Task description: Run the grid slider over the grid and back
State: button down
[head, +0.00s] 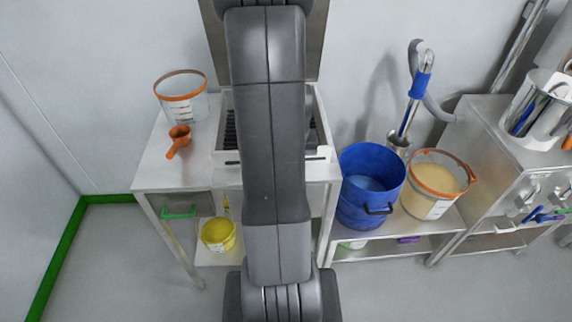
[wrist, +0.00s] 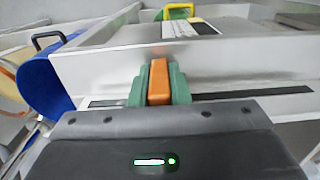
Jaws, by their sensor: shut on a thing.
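The grid unit is a white box (head: 225,157) on the left steel table in the head view. Its dark grid (head: 230,133) shows beside my arm, which hides most of the box. In the wrist view the pale box wall (wrist: 230,73) has a long dark slot (wrist: 270,95). The orange grid slider handle (wrist: 159,82) stands at this slot. My gripper (wrist: 160,85) has green fingers, one on each side of the handle, shut on it. In the head view my gripper is hidden behind my arm. The slider's body cannot be made out.
A blue bucket (head: 369,187) stands right of the table; it also shows in the wrist view (wrist: 40,88). A cream-filled tub (head: 430,202) is beside it. A clear orange-rimmed tub (head: 182,105) and orange scoop (head: 178,140) sit left of the box.

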jog(key=shift+w+d+r, duration=0.1)
jog(key=shift+w+d, duration=0.1)
jog(key=shift+d, duration=1.9)
jog(key=shift+w+d+r, duration=0.1)
jog(key=shift+w+d, duration=0.05)
jog(key=shift+d, duration=1.9)
jog(key=c, duration=1.3)
grip_release()
jog(key=shift+f, duration=0.1)
jog(key=shift+s, duration=0.1)
notch_tip(320, 180, up, 14)
jog(key=shift+f+p, duration=0.1)
jog(key=shift+p, duration=0.2)
